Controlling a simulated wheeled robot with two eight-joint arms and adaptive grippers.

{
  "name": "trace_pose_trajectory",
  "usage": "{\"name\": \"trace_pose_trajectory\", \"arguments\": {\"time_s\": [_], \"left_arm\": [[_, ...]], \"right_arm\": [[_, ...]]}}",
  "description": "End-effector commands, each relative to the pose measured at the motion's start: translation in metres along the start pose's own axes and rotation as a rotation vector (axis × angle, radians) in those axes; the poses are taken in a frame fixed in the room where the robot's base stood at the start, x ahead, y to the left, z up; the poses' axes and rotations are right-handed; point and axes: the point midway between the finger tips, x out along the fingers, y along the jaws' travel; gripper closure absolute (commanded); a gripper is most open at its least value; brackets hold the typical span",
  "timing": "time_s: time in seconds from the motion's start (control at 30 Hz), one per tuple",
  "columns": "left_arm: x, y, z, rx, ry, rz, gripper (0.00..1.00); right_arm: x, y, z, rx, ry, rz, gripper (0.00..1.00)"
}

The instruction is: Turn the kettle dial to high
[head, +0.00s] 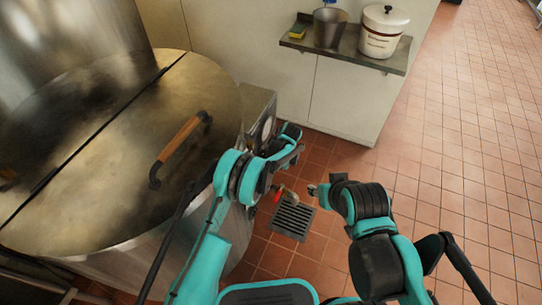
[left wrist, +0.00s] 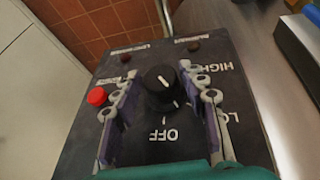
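The black kettle dial (left wrist: 160,84) sits on a dark control panel (left wrist: 150,155) in the left wrist view. OFF, LOW and HIGH labels show upside down around it. A white mark shows on the dial; I cannot tell surely which label it points to. My left gripper (left wrist: 160,88) is open, one finger on each side of the dial; I cannot tell whether they touch it. In the head view my left gripper (head: 291,146) is beside the control box (head: 257,105) on the kettle's right. The kettle (head: 130,110) is large, with a closed metal lid. My right gripper (head: 314,190) is small and its fingers are unclear.
A red button (left wrist: 97,96) is left of the dial in the left wrist view. A wooden lid handle (head: 180,145) stands up. A floor drain (head: 292,218) lies below. A wall shelf (head: 345,50) holds a metal pot (head: 330,28) and white bucket (head: 383,32). Open floor lies right.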

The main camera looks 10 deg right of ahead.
Motion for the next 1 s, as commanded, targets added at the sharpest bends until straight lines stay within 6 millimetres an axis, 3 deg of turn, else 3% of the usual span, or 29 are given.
{"name": "trace_pose_trajectory", "arguments": {"time_s": [0.03,0.1,0.47,1.0], "left_arm": [[-0.0001,0.0,0.0,0.0,0.0,0.0,0.78],[-0.0001,0.0001,0.0,0.0,0.0,0.0,0.94],[-0.0004,-0.001,0.0,-0.017,0.003,0.044,0.94],[0.0012,-0.0068,0.0012,-0.154,0.025,0.385,0.94]], "right_arm": [[0.0,0.0,0.0,0.0,0.0,0.0,0.6],[0.0,0.0,0.0,0.0,0.0,0.0,0.6],[0.0001,0.0,0.0001,0.0,0.0,0.0,0.6],[0.0001,0.0,0.0001,0.0,0.0,0.0,0.6]]}}
